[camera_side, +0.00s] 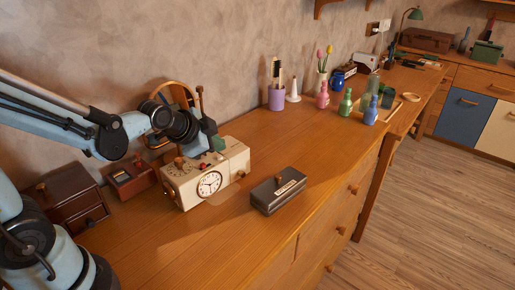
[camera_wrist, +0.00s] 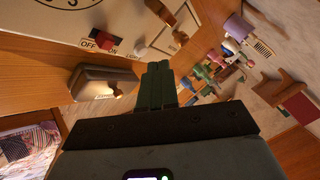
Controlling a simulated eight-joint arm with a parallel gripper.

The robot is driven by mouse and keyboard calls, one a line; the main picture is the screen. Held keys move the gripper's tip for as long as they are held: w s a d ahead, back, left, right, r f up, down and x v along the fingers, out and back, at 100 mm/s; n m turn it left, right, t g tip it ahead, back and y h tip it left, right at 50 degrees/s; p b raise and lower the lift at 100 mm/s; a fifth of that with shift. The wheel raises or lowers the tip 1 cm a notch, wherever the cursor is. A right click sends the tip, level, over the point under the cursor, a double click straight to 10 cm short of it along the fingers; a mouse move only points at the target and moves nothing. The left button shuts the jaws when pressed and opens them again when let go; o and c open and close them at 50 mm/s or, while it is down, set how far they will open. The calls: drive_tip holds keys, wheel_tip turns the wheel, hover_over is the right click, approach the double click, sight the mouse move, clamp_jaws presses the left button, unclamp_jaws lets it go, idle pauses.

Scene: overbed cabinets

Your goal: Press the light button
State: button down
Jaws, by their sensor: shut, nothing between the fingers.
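A cream clock box (camera_side: 185,192) with a round dial stands on the wooden desk in the side view. In the wrist view, its cream face (camera_wrist: 60,22) fills the upper left. It bears a red switch (camera_wrist: 105,41) marked OFF and ON, a small white round knob (camera_wrist: 140,48) and a wooden knob (camera_wrist: 158,9). Contact with the box cannot be judged.
A dark grey labelled box (camera_side: 278,190) with a small knob lies right of the clock box. A red-brown box (camera_side: 130,179) and a dark drawer box (camera_side: 72,195) stand left. A purple pen cup (camera_side: 276,98) and several small bottles stand farther back.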

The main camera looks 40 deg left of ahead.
drive_tip(key=shift+f, duration=0.1)
drive_tip(key=shift+f, duration=0.35)
drive_tip(key=shift+f, duration=0.4)
idle(0.9)
drive_tip(key=shift+r, duration=0.85)
drive_tip(key=shift+r, duration=2.5)
drive_tip(key=s+d+f+n+g+h, duration=0.1)
drive_tip(key=s+d+f+n+g, duration=0.1)
drive_tip(key=s+n, duration=0.5)
drive_tip(key=s+d, duration=0.1)
drive_tip(key=s, duration=0.2)
drive_tip(key=shift+s+d+n, duration=0.25)
drive_tip(key=shift+d+n, duration=0.15)
